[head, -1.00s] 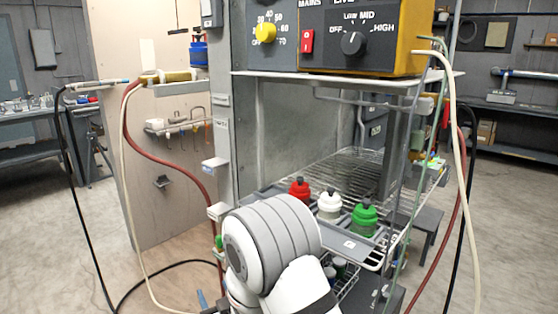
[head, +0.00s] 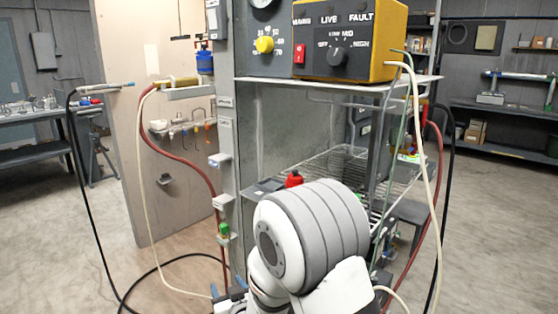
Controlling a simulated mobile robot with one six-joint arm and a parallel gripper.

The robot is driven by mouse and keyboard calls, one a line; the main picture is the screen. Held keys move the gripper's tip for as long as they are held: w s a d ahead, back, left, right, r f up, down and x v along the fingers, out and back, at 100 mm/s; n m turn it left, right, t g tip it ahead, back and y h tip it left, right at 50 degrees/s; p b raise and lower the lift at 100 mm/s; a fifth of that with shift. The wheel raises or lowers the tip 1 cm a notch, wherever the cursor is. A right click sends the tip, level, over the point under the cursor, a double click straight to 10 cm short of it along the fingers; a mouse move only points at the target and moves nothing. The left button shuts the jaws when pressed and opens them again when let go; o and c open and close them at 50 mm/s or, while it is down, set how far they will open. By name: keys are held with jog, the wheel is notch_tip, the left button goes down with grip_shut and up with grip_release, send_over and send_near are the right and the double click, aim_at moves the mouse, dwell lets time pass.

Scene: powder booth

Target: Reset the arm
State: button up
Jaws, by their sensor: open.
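My white and grey arm (head: 312,235) rises at the bottom centre of the head view, in front of the wire rack. Its rounded joint covers much of the rack's front. My gripper (head: 227,290) shows partly at the bottom edge, left of the arm, with two blue tips apart. It is open, and I see nothing between the tips. The white and green bottles are hidden behind the arm.
A yellow control box (head: 350,40) sits on the shelf above the wire rack (head: 340,165). A red hose (head: 190,163) and cream and black hoses hang left; more hoses hang right. A beige panel (head: 125,110) stands left. Floor is open on both sides.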

jog(key=s+d+r+m+g+h+p, duration=0.1)
jog(key=s+d+r+g+h+p, duration=0.15)
jog(key=d+r, duration=0.45)
jog(key=s+d+r+m+g+h+p, duration=0.2)
jog(key=s+d+r+g+p, duration=0.15)
jog(key=d+r, duration=0.45)
jog(key=s+d+r+m+g+h+p, duration=0.1)
jog(key=s+d+r+g+p, duration=0.1)
jog(key=s+d, duration=0.4)
jog(key=s+d+r+m+g+h+p, duration=0.1)
jog(key=s+d+r+g+p, duration=0.2)
jog(key=s, duration=0.9)
jog(key=d+r, duration=0.2)
jog(key=d, duration=0.2)
jog(key=shift+s+h+p, duration=0.15)
jog(key=shift+h+p, duration=0.2)
jog(key=shift+p, duration=0.05)
jog(key=shift+d, duration=0.1)
jog(key=shift+c, duration=0.4)
